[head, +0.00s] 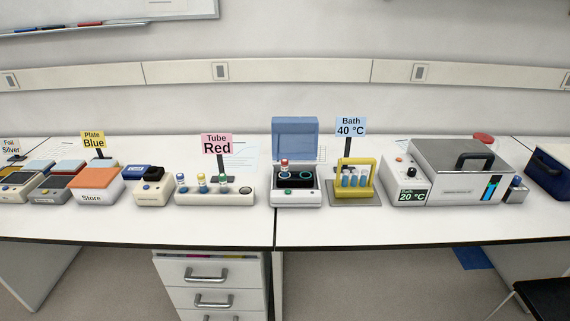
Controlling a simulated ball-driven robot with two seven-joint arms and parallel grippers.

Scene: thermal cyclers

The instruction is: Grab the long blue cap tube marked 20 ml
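No 20 ml marking is legible on any tube. A small blue-topped tube (517,183) stands upright in a grey holder (514,196) at the right end of the water bath. Several short tubes (354,178) with blue lower parts stand in a yellow rack (371,164) under the "Bath 40 °C" sign. A white tube rack (240,198) by the "Tube Red" sign holds upright tubes with yellow and blue caps; its blue-capped tube (223,180) is the rightmost. I cannot tell which one is long. Neither of my grippers is in view.
A water bath (465,163) reading 20 °C stands right of the yellow rack. A centrifuge (296,190) with its blue lid raised is mid-bench, a red-capped tube (284,166) on it. Several devices crowd the left. The bench's front strip (330,228) is clear.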

